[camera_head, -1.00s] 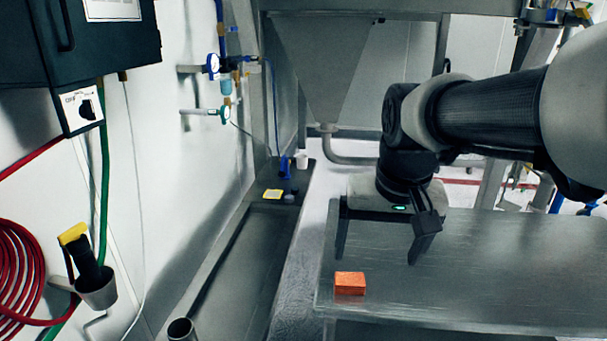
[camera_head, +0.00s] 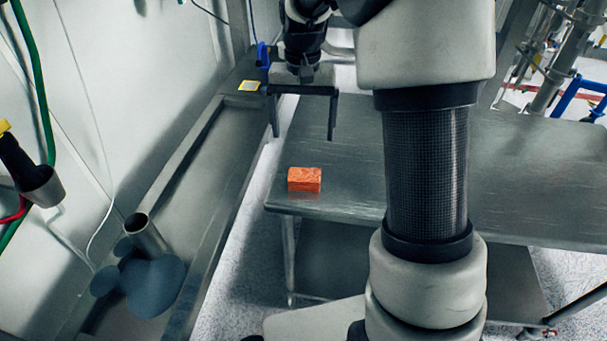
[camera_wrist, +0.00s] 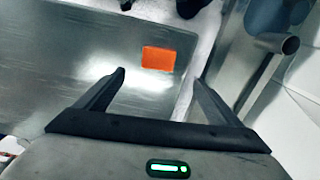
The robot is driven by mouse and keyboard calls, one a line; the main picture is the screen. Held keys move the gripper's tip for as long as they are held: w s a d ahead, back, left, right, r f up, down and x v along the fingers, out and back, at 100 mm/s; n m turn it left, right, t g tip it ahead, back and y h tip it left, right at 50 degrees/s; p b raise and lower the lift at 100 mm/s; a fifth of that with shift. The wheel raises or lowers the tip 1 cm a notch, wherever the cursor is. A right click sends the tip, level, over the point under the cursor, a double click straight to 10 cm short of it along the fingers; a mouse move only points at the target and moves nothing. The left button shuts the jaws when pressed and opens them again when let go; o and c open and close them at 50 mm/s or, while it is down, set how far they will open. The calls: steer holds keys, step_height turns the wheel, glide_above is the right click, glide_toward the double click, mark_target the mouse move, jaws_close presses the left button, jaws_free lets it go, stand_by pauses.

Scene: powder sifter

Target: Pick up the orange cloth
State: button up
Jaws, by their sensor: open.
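The orange cloth (camera_head: 304,179) is a small folded block lying flat on the steel table (camera_head: 350,201), close to its near left corner. My gripper (camera_head: 302,134) is open and empty, above the table and a little behind the cloth in the head view. In the wrist view the cloth (camera_wrist: 158,58) lies beyond the fingertips, between their lines. My open gripper also shows there (camera_wrist: 160,75), with a finger on each side and nothing between them. The cloth is fully visible in both views and nothing touches it but the table.
A steel trough (camera_head: 177,194) runs along the left wall, with an upright metal tube (camera_head: 146,236) at its near end. A floor gap separates trough and table. A yellow-edged label (camera_head: 249,86) lies on the trough's far end. The table around the cloth is clear.

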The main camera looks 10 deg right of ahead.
glide_above(304, 175)
step_height(304, 175, down, 11)
steer(key=shift+a+r+b, duration=0.15)
steer(key=shift+b, duration=0.15)
steer(key=shift+d+f, duration=0.15)
steer(key=shift+f, duration=1.2)
steer(key=shift+d+f, duration=0.1)
steer(key=shift+f, duration=1.25)
steer(key=shift+c, duration=0.2)
steer(key=c, duration=1.1)
